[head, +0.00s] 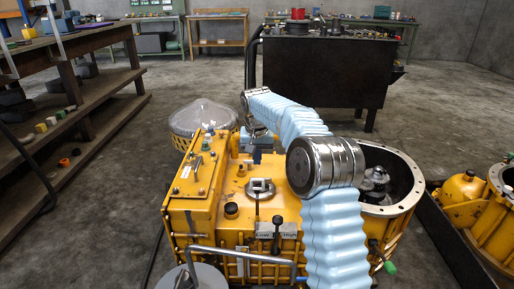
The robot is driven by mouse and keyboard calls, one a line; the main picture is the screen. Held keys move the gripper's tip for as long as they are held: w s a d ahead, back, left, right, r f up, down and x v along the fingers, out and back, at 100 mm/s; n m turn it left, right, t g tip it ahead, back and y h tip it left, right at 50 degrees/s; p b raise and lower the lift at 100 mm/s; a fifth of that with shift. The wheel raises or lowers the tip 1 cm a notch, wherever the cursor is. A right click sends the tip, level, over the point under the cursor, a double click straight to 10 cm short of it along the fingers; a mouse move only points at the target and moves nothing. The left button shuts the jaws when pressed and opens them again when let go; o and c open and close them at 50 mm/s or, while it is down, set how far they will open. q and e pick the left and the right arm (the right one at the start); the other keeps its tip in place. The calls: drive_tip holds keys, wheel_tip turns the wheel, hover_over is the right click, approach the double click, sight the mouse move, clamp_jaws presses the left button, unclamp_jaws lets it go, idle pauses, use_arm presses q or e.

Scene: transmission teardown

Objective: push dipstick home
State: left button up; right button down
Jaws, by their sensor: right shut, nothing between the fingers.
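The yellow transmission housing (290,213) fills the lower middle of the head view. My right arm, in a light blue sleeve, rises over it and bends away to the far side. My right gripper (259,139) hangs down at the end of that arm, over the far part of the housing near a blue-grey part. It is small and partly hidden by my arm; it is shut and holds nothing. I cannot make out the dipstick for certain; it may be hidden near the gripper. My left gripper is not in view.
An upright lever (277,233) stands by the Low-High plate on the housing's near side. A grey bent bar (240,251) crosses the lower left. A clear-domed basket (202,116) stands behind the housing. A wooden shelf rack (90,85) is left; a black bench (322,72) stands behind.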

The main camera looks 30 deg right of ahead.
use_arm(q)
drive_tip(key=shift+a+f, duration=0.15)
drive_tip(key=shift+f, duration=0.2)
use_arm(e)
hover_over(257, 190)
drive_tip(key=shift+s+a+f, duration=0.1)
drive_tip(key=shift+f, duration=1.25)
drive_tip(key=shift+s+f, duration=0.1)
drive_tip(key=shift+f, duration=1.25)
use_arm(q)
drive_tip(key=shift+b, duration=0.3)
